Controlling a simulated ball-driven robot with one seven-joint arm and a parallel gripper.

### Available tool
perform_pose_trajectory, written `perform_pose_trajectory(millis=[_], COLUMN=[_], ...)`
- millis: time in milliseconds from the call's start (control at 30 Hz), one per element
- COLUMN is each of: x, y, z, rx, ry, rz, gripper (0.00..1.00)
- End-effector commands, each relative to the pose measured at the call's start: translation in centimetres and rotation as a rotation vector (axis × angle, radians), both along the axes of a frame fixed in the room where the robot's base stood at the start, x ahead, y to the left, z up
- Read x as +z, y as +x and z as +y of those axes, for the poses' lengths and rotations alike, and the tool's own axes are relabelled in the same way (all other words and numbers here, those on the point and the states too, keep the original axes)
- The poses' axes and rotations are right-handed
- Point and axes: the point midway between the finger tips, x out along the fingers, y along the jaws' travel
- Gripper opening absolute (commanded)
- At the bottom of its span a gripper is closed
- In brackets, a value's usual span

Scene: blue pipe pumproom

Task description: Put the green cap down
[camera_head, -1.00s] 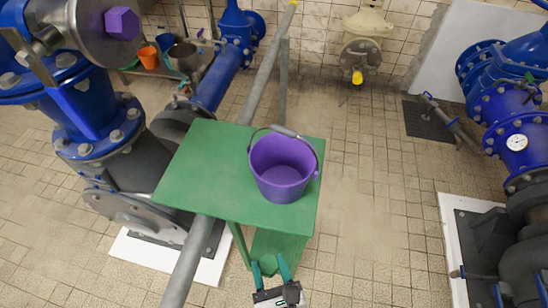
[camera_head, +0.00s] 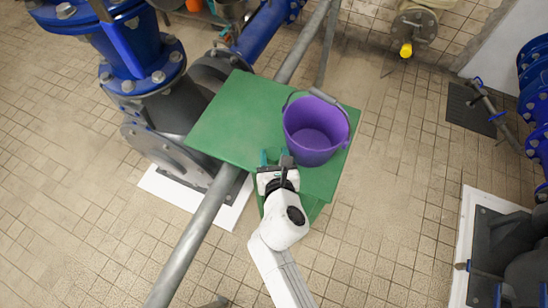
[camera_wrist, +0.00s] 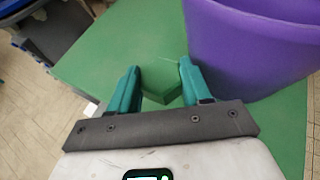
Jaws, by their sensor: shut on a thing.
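My gripper (camera_head: 275,158) is over the front part of the green table (camera_head: 229,120), just left of the purple bucket. In the wrist view its two teal fingers (camera_wrist: 158,88) are shut on the green cap (camera_wrist: 160,80), a small green block-like piece. The cap is almost the same green as the tabletop, and I cannot tell whether it touches the surface. In the head view the cap is hidden by the gripper or too small to make out.
The purple bucket (camera_head: 316,131) stands on the table's right side, close to my gripper; it fills the upper right of the wrist view (camera_wrist: 250,45). The table's left part is bare. A grey pipe (camera_head: 190,243) runs under the table. Blue pipework (camera_head: 140,45) stands left.

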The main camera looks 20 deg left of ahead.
Motion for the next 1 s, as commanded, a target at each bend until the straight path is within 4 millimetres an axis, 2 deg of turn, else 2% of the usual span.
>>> perform_pose_trajectory(millis=[100,200,300,700,733,867,1000], x=[-0.2,-2.4,-3.4,-3.8,-3.7,-3.7,-3.7], y=[1.0,0.8,0.8,0.8,0.7,0.7,0.7], z=[0.5,0.4,0.4,0.4,0.4,0.4,0.4], rx=[0.000,-0.001,0.000,0.000,0.000,0.000,0.000], ry=[0.000,-0.002,0.000,0.000,0.000,0.000,0.000], rz=[-0.001,0.002,0.001,0.001,0.001,0.001,0.001], gripper=[0.07,0.07,0.07,0.07,0.50,0.62,0.63])
